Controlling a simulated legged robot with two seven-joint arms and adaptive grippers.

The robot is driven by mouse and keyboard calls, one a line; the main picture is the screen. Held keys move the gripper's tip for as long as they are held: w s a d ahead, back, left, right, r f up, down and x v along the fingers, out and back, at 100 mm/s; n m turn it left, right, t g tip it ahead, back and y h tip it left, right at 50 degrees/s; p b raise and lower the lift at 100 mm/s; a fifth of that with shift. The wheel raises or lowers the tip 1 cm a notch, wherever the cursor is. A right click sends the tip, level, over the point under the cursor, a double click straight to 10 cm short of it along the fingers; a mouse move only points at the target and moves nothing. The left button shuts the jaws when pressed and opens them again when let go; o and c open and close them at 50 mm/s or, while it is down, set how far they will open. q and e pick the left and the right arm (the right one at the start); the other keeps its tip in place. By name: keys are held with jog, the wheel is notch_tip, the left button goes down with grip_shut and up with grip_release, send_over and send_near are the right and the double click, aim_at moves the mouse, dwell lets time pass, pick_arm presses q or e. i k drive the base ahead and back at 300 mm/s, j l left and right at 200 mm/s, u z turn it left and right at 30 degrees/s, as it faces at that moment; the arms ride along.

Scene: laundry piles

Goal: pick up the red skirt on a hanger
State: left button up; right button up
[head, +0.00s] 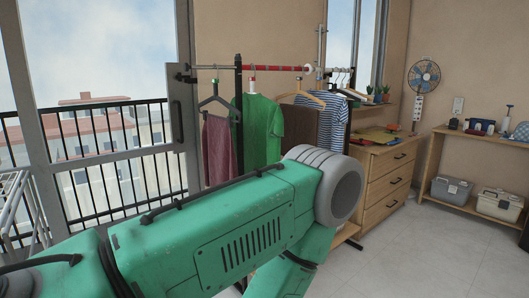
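The red skirt (218,150) is a dull dark-red cloth hanging at the left end of a clothes rack. It hangs from a grey hanger (214,101) on the rack's rail (262,68). Its lower end is close to my green arm, which crosses the view from the lower left to the middle. Neither of my grippers shows in the head view, so I cannot see what they hold.
A green shirt (258,130), a brown garment (301,128) and a striped shirt (334,122) hang right of the skirt. A wooden drawer cabinet (388,178) stands at the right. A window and balcony railing (105,130) are at the left. The right floor (425,250) is clear.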

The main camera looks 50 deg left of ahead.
aim_at(219, 153)
jog(key=i+u, duration=0.35)
jog(key=i+l+u, duration=0.15)
jog(key=i+u, duration=0.15)
jog(key=i, duration=0.2)
jog(key=i+l+u, duration=0.2)
jog(key=i+u, duration=0.15)
jog(key=i+l+u, duration=0.35)
jog(key=i+j, duration=0.05)
